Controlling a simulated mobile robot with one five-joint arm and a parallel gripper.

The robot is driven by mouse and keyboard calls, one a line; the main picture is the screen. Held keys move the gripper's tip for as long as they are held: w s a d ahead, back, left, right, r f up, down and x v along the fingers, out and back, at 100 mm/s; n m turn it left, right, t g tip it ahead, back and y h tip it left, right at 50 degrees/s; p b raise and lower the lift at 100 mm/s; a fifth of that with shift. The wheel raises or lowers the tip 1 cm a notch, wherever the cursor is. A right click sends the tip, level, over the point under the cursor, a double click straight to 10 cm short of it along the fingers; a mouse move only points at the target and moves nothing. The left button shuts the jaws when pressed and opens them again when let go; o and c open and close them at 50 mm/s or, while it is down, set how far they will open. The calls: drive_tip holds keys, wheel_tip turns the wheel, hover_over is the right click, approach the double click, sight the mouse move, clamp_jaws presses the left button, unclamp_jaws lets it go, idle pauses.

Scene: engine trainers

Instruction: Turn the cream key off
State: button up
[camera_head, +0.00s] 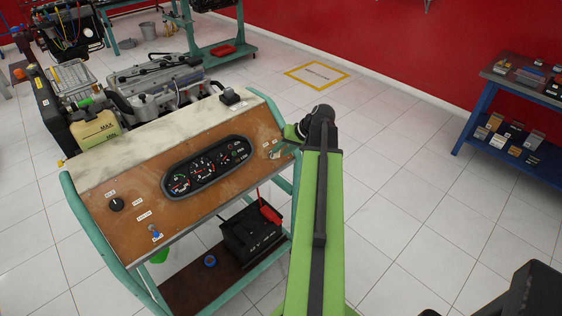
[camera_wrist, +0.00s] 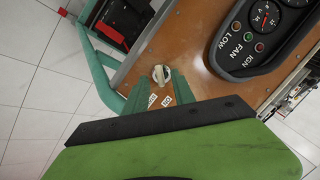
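The cream key (camera_wrist: 161,74) sits in a round switch on the brown panel (camera_wrist: 185,50), near the panel's edge in the wrist view. Its grip points roughly up and down in that picture. Two small white labels (camera_wrist: 160,101) lie just below it; their text is hard to read. My gripper (camera_wrist: 160,82) has its two green fingers apart, one on each side of the key, with nothing visibly held. I cannot tell whether a finger touches the key. In the head view my gripper (camera_head: 283,150) is at the panel's right end, and I cannot make out the key there.
The gauge cluster (camera_head: 207,167) is left of my gripper on the panel. A teal tube frame (camera_head: 272,108) borders the trainer. A black battery (camera_head: 250,232) with a red clamp (camera_head: 269,211) stands below. Open tiled floor lies to the right, before a blue bench (camera_head: 466,135).

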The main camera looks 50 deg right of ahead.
sight(277, 154)
drive_tip(key=shift+b+x, duration=0.55)
drive_tip(key=shift+x, duration=0.7)
drive_tip(key=shift+c, duration=0.3)
